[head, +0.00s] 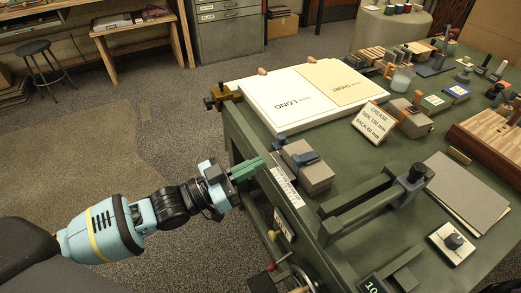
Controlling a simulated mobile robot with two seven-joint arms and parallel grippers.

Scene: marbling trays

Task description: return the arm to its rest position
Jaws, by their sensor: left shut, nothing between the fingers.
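My left arm comes in from the left, pale blue and black. My left gripper (262,164) has green fingers, which lie together with nothing between them. It hangs beside the left edge of the green workbench (240,133), close to a ruler strip on that edge. I cannot tell whether the fingertips touch the bench. My right gripper does not show.
On the bench are a white board (285,122) marked LONG and SHORT, a grey block (310,170), a crease sign (371,122) and a grey sheet stack (466,192). Clamps jut from the bench's left side. Open floor (120,160) lies left, with a stool (42,62) beyond.

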